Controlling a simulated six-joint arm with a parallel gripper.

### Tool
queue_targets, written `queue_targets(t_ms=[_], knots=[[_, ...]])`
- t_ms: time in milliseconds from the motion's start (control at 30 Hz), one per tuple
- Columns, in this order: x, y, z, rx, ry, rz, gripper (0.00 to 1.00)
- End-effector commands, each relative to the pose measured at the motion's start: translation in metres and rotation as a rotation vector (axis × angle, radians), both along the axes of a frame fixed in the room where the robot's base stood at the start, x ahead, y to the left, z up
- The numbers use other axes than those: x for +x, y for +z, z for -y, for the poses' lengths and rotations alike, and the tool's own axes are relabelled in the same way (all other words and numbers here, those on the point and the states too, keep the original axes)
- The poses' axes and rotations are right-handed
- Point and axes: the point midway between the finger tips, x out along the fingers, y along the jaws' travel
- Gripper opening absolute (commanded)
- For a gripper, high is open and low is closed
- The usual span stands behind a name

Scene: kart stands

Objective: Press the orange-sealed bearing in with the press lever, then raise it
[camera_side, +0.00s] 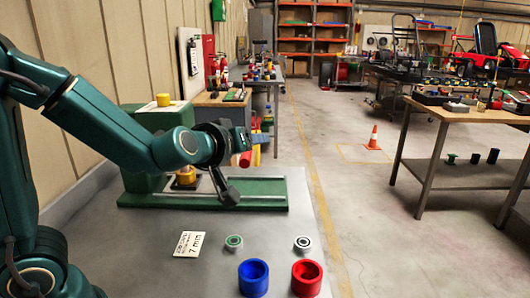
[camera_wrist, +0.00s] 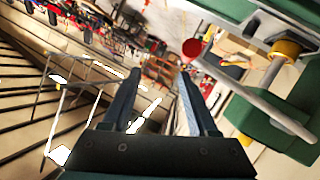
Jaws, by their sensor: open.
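The green press stands on the grey bench at the left; its rail base (camera_side: 255,187) runs to the right. A red knob (camera_side: 245,159), which looks like the lever's end, shows just under my gripper (camera_side: 250,137). In the wrist view the red knob (camera_wrist: 192,47) lies just beyond the right fingertip, and my gripper (camera_wrist: 160,72) is open with nothing between its fingers. A yellow part (camera_side: 186,177) sits low in the press, partly behind my arm. I cannot make out an orange-sealed bearing; the area under the ram is mostly hidden.
A green-ringed bearing (camera_side: 233,242) and a dark-ringed bearing (camera_side: 303,243) lie on the bench. A blue cup (camera_side: 253,278) and a red cup (camera_side: 306,278) stand in front. A "7 mm" card (camera_side: 189,244) lies left of them. Bare bench lies between the press and these.

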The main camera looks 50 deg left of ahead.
Motion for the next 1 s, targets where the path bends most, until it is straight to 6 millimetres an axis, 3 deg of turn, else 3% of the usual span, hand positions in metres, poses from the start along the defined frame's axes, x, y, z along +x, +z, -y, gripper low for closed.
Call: queue_targets(t_ms=[33, 167, 300, 400, 533, 700, 833, 1000], knots=[[-0.003, 0.008, 0.014, -0.018, -0.074, -0.005, 0.59], [-0.019, 0.009, 0.054, -0.056, -0.279, -0.083, 0.59], [-0.053, 0.002, 0.089, -0.048, -0.479, -0.208, 0.59], [-0.086, -0.008, 0.102, -0.012, -0.588, -0.324, 0.59], [-0.132, -0.027, 0.103, 0.053, -0.674, -0.496, 0.59], [-0.182, -0.047, 0.087, 0.127, -0.693, -0.689, 0.59], [-0.202, -0.055, 0.076, 0.154, -0.684, -0.773, 0.59], [-0.209, -0.057, 0.073, 0.162, -0.678, -0.802, 0.59]])
